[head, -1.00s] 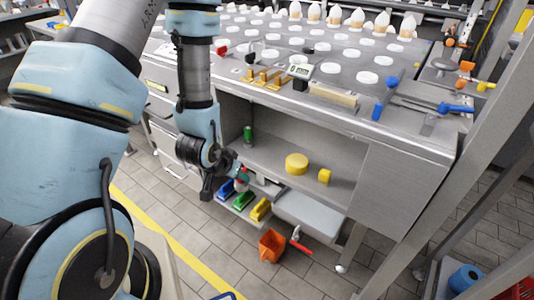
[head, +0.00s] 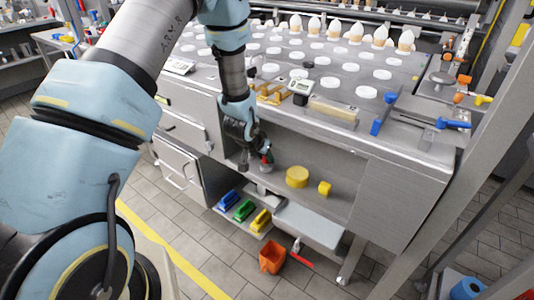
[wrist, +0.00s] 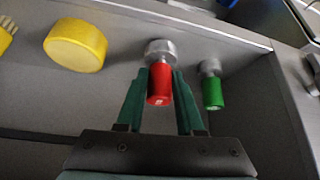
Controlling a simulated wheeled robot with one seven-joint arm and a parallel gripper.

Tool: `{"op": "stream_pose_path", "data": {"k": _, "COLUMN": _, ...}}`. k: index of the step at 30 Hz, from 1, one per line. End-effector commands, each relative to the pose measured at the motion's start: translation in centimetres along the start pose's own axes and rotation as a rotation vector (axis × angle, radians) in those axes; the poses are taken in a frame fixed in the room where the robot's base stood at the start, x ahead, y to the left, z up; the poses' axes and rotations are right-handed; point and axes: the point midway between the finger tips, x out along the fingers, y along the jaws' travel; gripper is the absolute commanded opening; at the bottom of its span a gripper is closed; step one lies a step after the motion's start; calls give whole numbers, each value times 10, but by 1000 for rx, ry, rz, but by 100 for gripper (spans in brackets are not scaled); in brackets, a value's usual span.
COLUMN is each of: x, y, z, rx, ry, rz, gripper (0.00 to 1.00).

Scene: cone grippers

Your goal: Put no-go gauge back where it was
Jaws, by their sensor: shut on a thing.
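The no-go gauge, with a red handle (wrist: 160,86) and a grey metal head, is between my gripper's green fingers (wrist: 160,74) in the wrist view. My gripper is shut on it. In the head view my gripper (head: 266,153) is at the open shelf under the worktop, left of a yellow round block; a little red of the gauge shows there. A green-handled gauge (wrist: 212,92) stands just right of the held gauge in the wrist view. My arm hides it in the head view. I cannot tell whether the red gauge touches the shelf.
On the shelf (head: 337,201) are a yellow round block (head: 297,176) and a smaller yellow piece (head: 325,188). The shelf's side wall (wrist: 292,98) is close right of the green gauge.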

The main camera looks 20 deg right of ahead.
Motion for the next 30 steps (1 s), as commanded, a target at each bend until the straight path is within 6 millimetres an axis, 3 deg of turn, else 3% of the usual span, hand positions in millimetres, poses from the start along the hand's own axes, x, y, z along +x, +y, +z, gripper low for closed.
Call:
{"op": "stream_pose_path", "data": {"k": 3, "x": 9, "y": 0, "z": -18, "rx": 0, "ry": 2, "rz": 0, "gripper": 0}}
{"op": "stream_pose_path", "data": {"k": 18, "x": 18, "y": 0, "z": -10, "rx": -1, "ry": 0, "rz": -1, "gripper": 0}}
{"op": "stream_pose_path", "data": {"k": 19, "x": 18, "y": 0, "z": -10, "rx": -1, "ry": -1, "rz": -1, "gripper": 37}}
{"op": "stream_pose_path", "data": {"k": 27, "x": 17, "y": 0, "z": -10, "rx": -1, "ry": -1, "rz": 0, "gripper": 66}}
{"op": "stream_pose_path", "data": {"k": 30, "x": 17, "y": 0, "z": -10, "rx": -1, "ry": -1, "rz": -1, "gripper": 66}}
